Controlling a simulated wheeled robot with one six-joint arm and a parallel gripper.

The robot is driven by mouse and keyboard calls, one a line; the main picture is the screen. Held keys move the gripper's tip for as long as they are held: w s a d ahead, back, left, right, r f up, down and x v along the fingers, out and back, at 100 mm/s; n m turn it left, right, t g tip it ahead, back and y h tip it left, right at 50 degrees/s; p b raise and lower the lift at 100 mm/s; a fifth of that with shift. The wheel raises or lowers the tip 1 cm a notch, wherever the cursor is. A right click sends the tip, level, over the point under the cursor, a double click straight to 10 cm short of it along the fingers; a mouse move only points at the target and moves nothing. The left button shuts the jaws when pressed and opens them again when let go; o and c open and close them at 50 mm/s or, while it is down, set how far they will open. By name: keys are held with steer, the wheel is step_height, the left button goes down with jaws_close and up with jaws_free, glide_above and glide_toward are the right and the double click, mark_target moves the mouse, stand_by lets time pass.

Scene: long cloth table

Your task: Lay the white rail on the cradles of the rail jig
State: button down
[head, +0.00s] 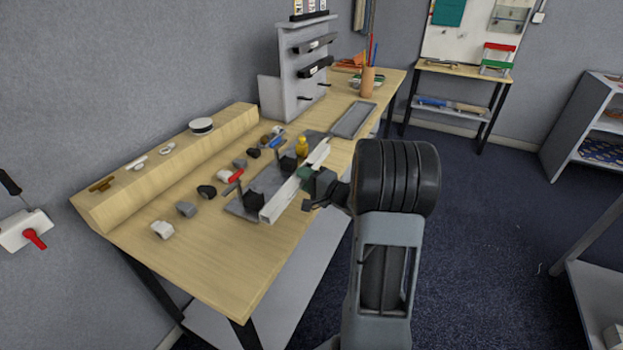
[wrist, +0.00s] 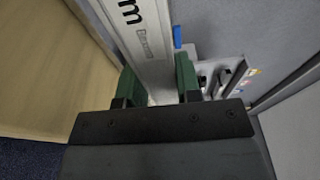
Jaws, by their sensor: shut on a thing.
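The white rail (head: 282,197) is long and straight and shows at the front edge of the rail jig in the head view. My gripper (head: 307,177) is shut on the rail near its middle. In the wrist view the rail (wrist: 145,40) runs up between the green fingers of my gripper (wrist: 155,82). The rail jig (head: 237,208) is a dark grey plate with black upright cradles (head: 252,196) on the table. The rail appears beside or over the jig's near side; whether it touches the cradles I cannot tell.
Several small grey, black and white blocks (head: 186,208) lie left of the jig. A yellow figure-like item (head: 301,147) stands behind it. A grey tray (head: 353,119) lies farther along the table. A wooden ledge (head: 150,180) lines the wall side. The near table end is clear.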

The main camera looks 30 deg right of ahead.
steer(key=shift+s+a+p+x, duration=0.1)
steer(key=shift+a+p+x, duration=0.15)
steer(key=shift+x, duration=1.35)
steer(key=shift+s+a+p+x, duration=0.2)
steer(key=shift+a+x, duration=0.1)
steer(key=shift+x, duration=1.35)
steer(key=shift+s+a+p+x, duration=0.1)
steer(key=shift+a+p+x, duration=0.15)
steer(key=shift+x, duration=1.35)
steer(key=shift+w, duration=0.15)
steer(key=shift+p, duration=0.5)
steer(key=shift+f+b, duration=0.55)
steer(key=shift+f, duration=0.35)
steer(key=c, duration=0.7)
jaws_free()
steer(key=shift+c, duration=0.2)
